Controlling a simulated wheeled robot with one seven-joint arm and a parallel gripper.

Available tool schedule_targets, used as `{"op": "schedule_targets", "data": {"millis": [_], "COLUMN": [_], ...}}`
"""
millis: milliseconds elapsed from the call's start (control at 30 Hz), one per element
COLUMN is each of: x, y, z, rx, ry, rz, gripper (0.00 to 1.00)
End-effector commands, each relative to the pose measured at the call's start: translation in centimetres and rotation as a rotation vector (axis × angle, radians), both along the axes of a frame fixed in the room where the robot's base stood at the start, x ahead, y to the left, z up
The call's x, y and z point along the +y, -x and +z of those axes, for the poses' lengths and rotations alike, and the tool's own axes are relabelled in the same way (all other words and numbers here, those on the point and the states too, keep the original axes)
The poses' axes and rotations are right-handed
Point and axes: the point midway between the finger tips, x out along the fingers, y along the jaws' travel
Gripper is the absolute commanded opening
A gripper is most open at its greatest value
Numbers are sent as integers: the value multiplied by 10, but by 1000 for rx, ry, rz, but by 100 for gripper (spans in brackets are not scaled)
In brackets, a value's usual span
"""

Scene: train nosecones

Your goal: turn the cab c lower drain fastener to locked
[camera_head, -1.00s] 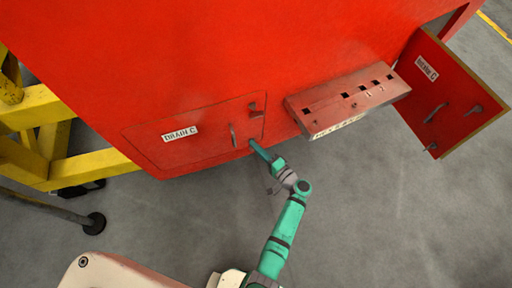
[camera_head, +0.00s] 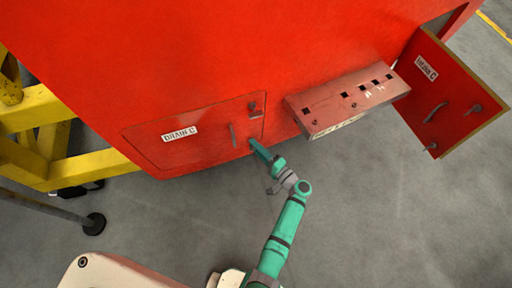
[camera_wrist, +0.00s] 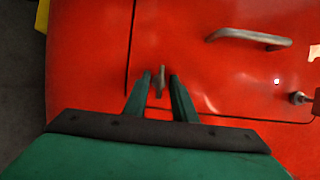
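The red drain C panel (camera_head: 200,145) is flush in the red nosecone, with a white label (camera_head: 180,134) and a grey handle (camera_head: 233,135). Its upper fastener (camera_head: 253,107) is near the top right corner and shows at the right of the wrist view (camera_wrist: 299,98). The lower fastener (camera_wrist: 160,80) is a small grey lever, hidden behind my gripper in the head view. My gripper (camera_wrist: 161,78) is at the panel's lower right corner, its two green fingers on either side of this lever. Thin gaps show between lever and fingers, so it looks open. I cannot tell any contact.
A red box-like ledge (camera_head: 348,102) with several square holes juts out right of the panel. An open door labelled intake C (camera_head: 450,95) hangs farther right. A yellow frame (camera_head: 95,166) stands at the left. The grey floor (camera_head: 370,210) below is clear.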

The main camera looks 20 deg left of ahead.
Motion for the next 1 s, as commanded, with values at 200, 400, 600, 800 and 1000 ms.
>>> {"op": "schedule_targets", "data": {"millis": [200,400,600,800,1000], "x": [-2,-23,-57,-83,-93], "y": [2,13,31,46,53], "z": [-1,0,-1,-1,-1], "rx": [0,-1,1,1,0], "ry": [1,1,1,0,0], "rz": [1,-2,-2,-2,0], "gripper": [24,24,24,24,24]}}
